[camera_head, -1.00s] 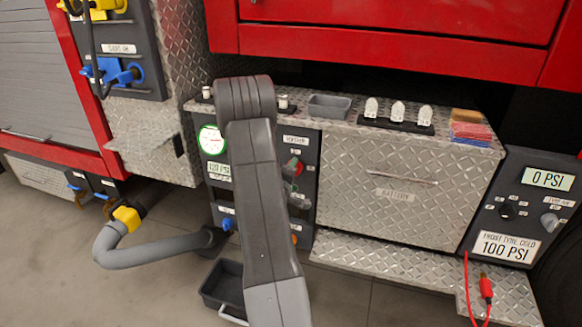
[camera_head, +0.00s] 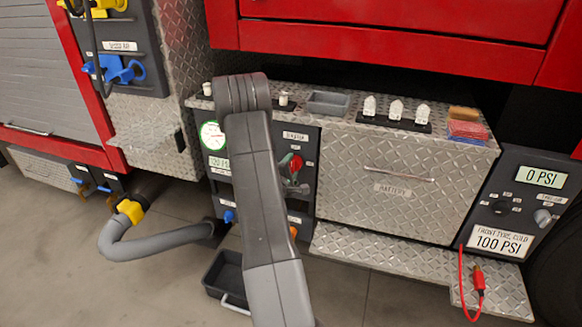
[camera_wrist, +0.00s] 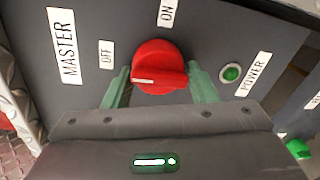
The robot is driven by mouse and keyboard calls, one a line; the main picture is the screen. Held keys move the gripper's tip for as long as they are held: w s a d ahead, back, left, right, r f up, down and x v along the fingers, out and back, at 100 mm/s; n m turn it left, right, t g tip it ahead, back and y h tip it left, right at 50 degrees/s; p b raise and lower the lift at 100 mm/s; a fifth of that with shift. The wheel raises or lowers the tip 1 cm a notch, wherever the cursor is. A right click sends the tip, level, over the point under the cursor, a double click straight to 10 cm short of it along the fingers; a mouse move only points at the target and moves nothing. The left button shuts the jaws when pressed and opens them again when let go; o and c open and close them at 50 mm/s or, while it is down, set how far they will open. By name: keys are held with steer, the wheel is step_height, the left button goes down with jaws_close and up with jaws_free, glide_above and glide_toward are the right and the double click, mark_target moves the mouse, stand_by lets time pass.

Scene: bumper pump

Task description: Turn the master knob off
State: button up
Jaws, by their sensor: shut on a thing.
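The red master knob (camera_wrist: 158,62) is on a dark panel in the wrist view, with the OFF label (camera_wrist: 106,54) to its left and the ON label (camera_wrist: 167,12) above it. Its white mark lies on the left side of its ridge, pointing left, a little below the OFF label. My gripper (camera_wrist: 160,78) is shut on the knob, with one greenish finger on each side. In the head view the knob (camera_head: 296,163) is small and partly covered by my gripper (camera_head: 291,178).
A green power light (camera_wrist: 231,73) sits right of the knob. A gauge (camera_head: 212,135) is on the same panel, left of my arm. The diamond-plate battery box (camera_head: 370,200) stands right of the panel. A grey hose (camera_head: 160,244) and dark bin (camera_head: 224,272) are low on the left.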

steer(key=shift+w+r, duration=0.15)
steer(key=shift+r, duration=0.15)
steer(key=o, duration=0.9)
steer(key=shift+f, duration=0.1)
steer(key=v, duration=1.4)
steer(key=shift+f, duration=0.1)
steer(key=x, duration=1.4)
